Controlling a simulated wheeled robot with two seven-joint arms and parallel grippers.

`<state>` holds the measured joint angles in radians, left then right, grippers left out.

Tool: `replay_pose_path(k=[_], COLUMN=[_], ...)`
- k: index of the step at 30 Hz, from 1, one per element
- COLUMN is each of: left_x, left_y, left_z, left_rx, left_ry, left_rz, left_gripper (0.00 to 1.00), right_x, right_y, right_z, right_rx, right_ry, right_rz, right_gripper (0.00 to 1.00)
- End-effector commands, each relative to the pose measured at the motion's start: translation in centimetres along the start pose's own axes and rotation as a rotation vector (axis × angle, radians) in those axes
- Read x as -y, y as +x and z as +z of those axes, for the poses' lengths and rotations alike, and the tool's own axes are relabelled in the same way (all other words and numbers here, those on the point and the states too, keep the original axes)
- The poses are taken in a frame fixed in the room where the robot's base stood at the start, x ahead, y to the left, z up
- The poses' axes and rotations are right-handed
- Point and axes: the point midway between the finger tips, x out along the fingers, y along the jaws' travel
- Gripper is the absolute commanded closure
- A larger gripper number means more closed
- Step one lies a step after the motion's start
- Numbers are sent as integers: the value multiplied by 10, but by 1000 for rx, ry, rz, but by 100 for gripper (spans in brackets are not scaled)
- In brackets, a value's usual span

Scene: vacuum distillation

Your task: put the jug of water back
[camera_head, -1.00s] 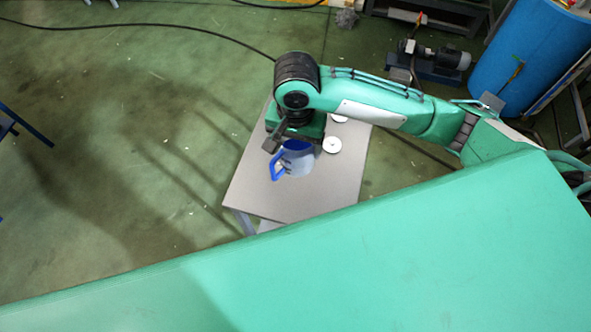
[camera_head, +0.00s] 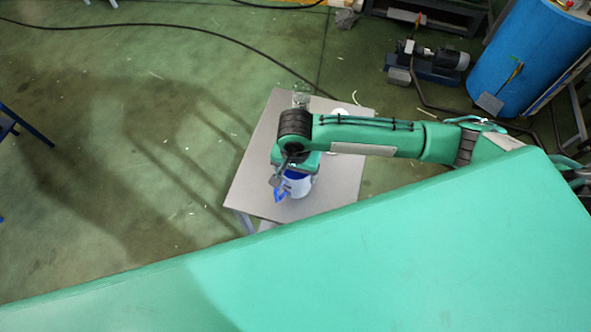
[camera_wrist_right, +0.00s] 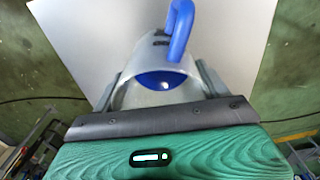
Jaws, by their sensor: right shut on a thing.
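The jug (camera_head: 299,187) is pale and translucent with a blue handle (camera_head: 281,194) and stands upright, as far as I can tell, at or just over the small grey table (camera_head: 262,180). In the right wrist view the jug (camera_wrist_right: 140,92) sits between the two fingers, with its blue handle (camera_wrist_right: 180,28) pointing away and blue showing inside. My right gripper (camera_head: 290,178) is shut on the jug from above. The wrist hides part of the jug, and I cannot tell whether its base touches the table. My left gripper is not in view.
A clear glass vessel (camera_head: 301,96) stands at the table's back edge. A white round item (camera_head: 339,113) lies near it, partly behind my arm. A pump (camera_head: 433,58) and a blue barrel (camera_head: 527,58) stand at the back right. The table's left part is bare.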

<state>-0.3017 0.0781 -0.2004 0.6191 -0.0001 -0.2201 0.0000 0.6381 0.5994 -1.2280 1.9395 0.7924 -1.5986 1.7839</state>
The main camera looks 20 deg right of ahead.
Motion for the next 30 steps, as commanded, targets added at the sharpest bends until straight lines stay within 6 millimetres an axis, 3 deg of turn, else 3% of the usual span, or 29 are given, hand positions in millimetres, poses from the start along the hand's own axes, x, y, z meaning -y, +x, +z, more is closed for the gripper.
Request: replay_pose_path(k=[6,7,10,21,26,30], left_x=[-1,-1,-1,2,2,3], left_y=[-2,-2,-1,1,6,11], left_z=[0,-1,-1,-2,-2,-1], left_rx=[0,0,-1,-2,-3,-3], left_ry=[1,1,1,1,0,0], left_rz=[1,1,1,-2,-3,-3], left_gripper=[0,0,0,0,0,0], right_x=[0,0,0,0,1,1], right_y=[1,2,2,-1,-24,-56], right_z=[0,0,0,0,0,0], right_rx=[0,1,0,0,0,-1], right_ry=[0,1,0,0,0,0], right_rz=[-1,0,0,0,-3,-5], right_gripper=[57,21,1,1,1,1])
